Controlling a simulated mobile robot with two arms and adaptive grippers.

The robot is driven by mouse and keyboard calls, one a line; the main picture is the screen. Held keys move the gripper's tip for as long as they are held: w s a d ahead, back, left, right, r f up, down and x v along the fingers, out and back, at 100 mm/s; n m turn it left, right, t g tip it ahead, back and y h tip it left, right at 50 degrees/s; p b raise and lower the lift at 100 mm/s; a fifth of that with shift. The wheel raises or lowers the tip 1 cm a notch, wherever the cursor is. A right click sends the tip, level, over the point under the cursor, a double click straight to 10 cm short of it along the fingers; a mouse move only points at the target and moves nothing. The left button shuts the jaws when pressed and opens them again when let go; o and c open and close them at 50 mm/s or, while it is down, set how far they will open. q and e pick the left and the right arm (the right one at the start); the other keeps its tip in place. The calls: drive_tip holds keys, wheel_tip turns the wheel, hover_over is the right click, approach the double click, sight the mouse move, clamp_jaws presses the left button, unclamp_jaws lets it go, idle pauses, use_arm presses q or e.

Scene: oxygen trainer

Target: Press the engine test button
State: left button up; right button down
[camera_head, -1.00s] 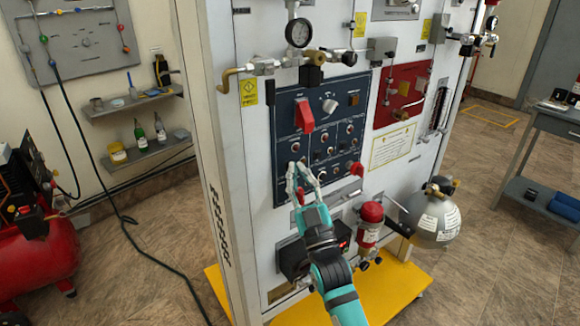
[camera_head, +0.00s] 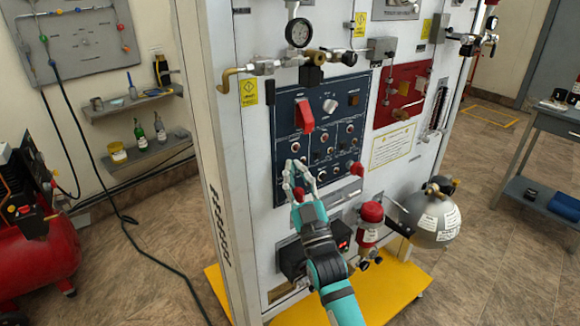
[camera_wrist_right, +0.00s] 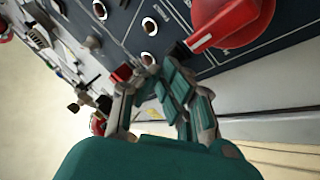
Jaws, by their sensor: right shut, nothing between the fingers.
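The dark blue control panel (camera_head: 283,125) is on the front of the white trainer cabinet, with several round buttons or sockets, a red switch cover (camera_head: 304,115) and a red knob (camera_head: 356,169). My right gripper (camera_head: 294,172) is at the panel's lower left, with its fingers shut and empty. In the right wrist view its fingertips (camera_wrist_right: 150,72) are close to the panel, near a small red button (camera_wrist_right: 121,74); I cannot tell whether they touch. The large red knob (camera_wrist_right: 226,20) is at the upper right there. I cannot read which button is the engine test one. My left gripper is out of view.
A pressure gauge (camera_head: 298,33) and pipes are above the panel. A red cylinder (camera_head: 370,218) and a grey spherical tank (camera_head: 433,215) are right of my right arm. A yellow base plate (camera_head: 385,290) lies below.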

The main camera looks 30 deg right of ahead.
drive_tip(key=shift+w, duration=0.15)
idle(0.5)
drive_tip(key=shift+s+p, duration=0.3)
drive_tip(key=shift+s, duration=0.5)
drive_tip(key=s, duration=0.1)
drive_tip(key=s+p, duration=0.1)
drive_tip(key=s, duration=0.3)
drive_tip(key=shift+d+p, duration=0.25)
drive_tip(key=shift+p, duration=0.05)
idle(0.4)
